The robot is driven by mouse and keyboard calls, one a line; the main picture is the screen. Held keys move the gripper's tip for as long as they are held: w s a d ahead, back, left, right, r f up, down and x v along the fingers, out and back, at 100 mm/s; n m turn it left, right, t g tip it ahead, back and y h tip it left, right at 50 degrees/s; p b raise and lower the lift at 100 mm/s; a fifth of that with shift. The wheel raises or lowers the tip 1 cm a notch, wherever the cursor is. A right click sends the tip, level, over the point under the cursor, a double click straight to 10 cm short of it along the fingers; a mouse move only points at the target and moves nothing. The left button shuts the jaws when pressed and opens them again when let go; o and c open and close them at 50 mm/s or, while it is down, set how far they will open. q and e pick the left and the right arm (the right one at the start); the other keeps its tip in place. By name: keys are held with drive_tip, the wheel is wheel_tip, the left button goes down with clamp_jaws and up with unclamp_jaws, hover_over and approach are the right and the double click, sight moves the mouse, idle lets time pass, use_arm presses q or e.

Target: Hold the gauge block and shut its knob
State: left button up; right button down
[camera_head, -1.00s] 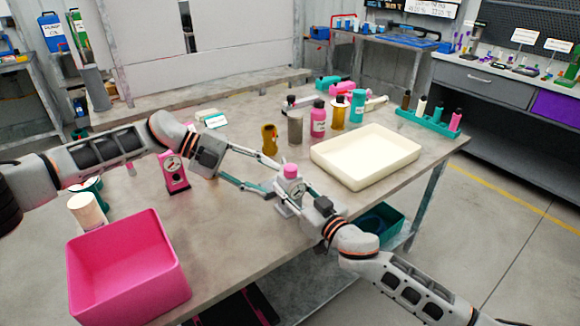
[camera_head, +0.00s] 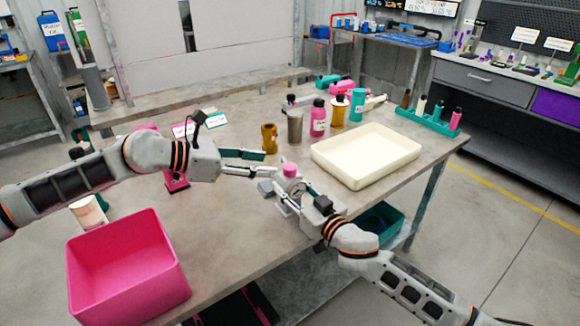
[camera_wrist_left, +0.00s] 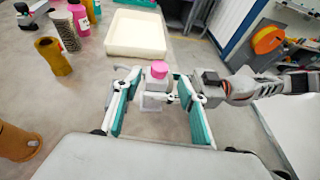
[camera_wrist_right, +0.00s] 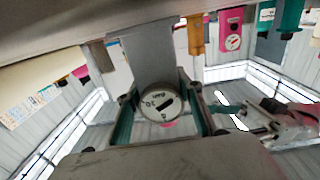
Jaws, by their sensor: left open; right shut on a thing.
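The gauge block is grey with a round white dial and a pink knob (camera_head: 290,171) on top. It stands near the front edge of the table, and its dial shows in the right wrist view (camera_wrist_right: 161,104). My right gripper (camera_head: 298,195) is shut on the block's body from the front right. My left gripper (camera_head: 268,163) is open, beside the knob on its left. In the left wrist view the pink knob (camera_wrist_left: 159,69) lies ahead between the spread fingers (camera_wrist_left: 157,92); they do not appear to touch it.
A cream tray (camera_head: 366,157) lies to the right on the table. Bottles, among them a pink one (camera_head: 318,119), and a brown cup (camera_head: 269,139) stand behind the block. A pink bin (camera_head: 128,267) stands at the front left. A second, pink gauge block (camera_head: 176,181) is partly behind my left arm.

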sight(287, 166)
use_arm(q)
drive_tip(key=x, duration=0.8)
drive_tip(key=shift+w+d+f, duration=0.15)
drive_tip(key=shift+d+f, duration=0.1)
drive_tip(key=shift+d, duration=0.05)
drive_tip(key=shift+c, duration=0.3)
drive_tip(key=c, duration=1.1)
